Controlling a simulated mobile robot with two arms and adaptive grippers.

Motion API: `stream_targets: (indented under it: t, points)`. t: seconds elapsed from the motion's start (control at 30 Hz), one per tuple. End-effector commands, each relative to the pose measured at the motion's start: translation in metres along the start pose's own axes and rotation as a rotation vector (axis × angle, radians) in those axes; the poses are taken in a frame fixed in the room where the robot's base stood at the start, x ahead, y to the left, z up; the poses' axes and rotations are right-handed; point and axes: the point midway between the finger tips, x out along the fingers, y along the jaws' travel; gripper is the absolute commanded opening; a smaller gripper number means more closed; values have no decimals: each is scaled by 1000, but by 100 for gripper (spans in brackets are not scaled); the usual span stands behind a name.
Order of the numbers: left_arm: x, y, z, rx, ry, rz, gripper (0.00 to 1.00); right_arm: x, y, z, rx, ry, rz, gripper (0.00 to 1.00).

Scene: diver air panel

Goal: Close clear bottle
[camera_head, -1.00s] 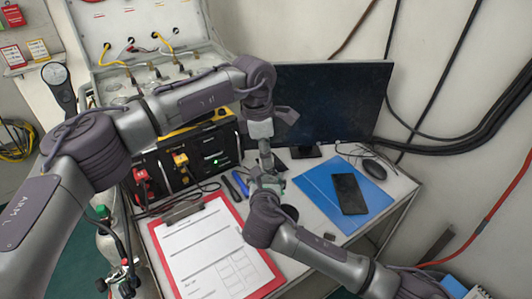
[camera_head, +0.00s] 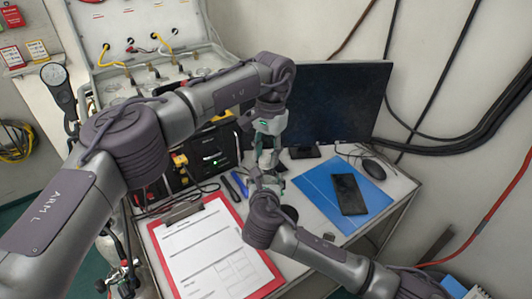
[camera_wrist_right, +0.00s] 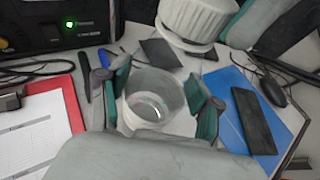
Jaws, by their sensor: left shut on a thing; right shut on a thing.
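The clear bottle (camera_wrist_right: 155,98) is upright between the fingers of my right gripper (camera_wrist_right: 160,97), which is shut on it. Its open round mouth shows in the right wrist view. A white ribbed cap (camera_wrist_right: 197,18) is above and beyond the bottle, apart from its mouth in that view. My left gripper (camera_head: 268,150) is shut on the cap and hangs over my right gripper (camera_head: 265,180) in the head view. In the head view the grippers largely hide the bottle and cap.
A red clipboard (camera_head: 271,286) lies left of the grippers. A blue folder (camera_head: 317,184) with a black phone (camera_head: 348,194) lies to the right, near a mouse (camera_head: 373,169). A monitor (camera_head: 340,100) stands behind. A black panel unit (camera_head: 212,150) is at the back left.

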Motion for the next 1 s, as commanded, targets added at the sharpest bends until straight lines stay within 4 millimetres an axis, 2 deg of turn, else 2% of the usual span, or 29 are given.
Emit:
stream_targets:
  t: [0.13,0.4,0.43,0.57,0.87,1.0]
  points:
    - [-1,0,0,89,2,-12,26,0,0,-2,-1,3,0,0]
    - [-1,0,0,92,2,-12,26,0,0,-2,-1,3,0,0]
    - [0,0,0,92,2,-12,41,0,0,-2,-1,3,0,0]
    - [0,0,0,91,2,-11,61,0,0,-2,-1,3,0,0]
    - [-1,0,0,91,1,-10,61,0,0,-2,-1,3,0,0]
    - [-11,0,1,90,3,-11,61,0,0,-2,-1,3,0,0]
